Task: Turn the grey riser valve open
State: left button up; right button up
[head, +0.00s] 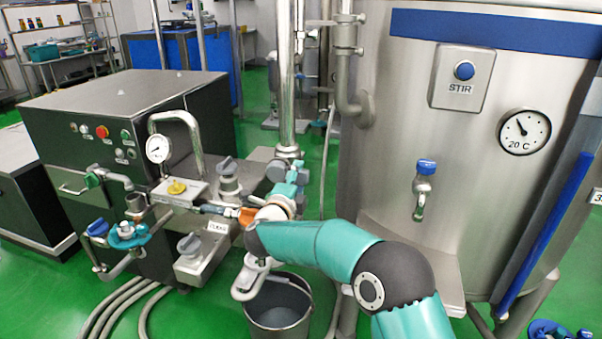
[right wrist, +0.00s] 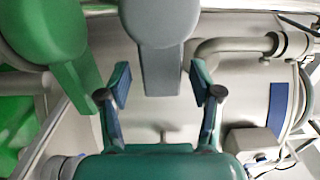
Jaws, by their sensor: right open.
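The grey riser valve handle (right wrist: 160,65) shows in the right wrist view as a flat grey lever, hanging down from the top middle. My right gripper (right wrist: 160,86) is open, with one finger on each side of the lever's lower end. Gaps show between the lever and both finger pads. My left gripper is in neither view.
A green handle (right wrist: 45,35) is close on the left in the right wrist view. A steel tank (head: 400,120) stands on the right in the head view. A pump cabinet (head: 110,95) is at left, and a grey bucket (head: 280,318) stands below my right arm.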

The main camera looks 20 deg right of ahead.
jog(key=shift+w+d, duration=0.35)
jog(key=shift+w, duration=0.25)
grip_shut()
jog(key=shift+s+d, duration=0.1)
jog(key=shift+d, duration=0.15)
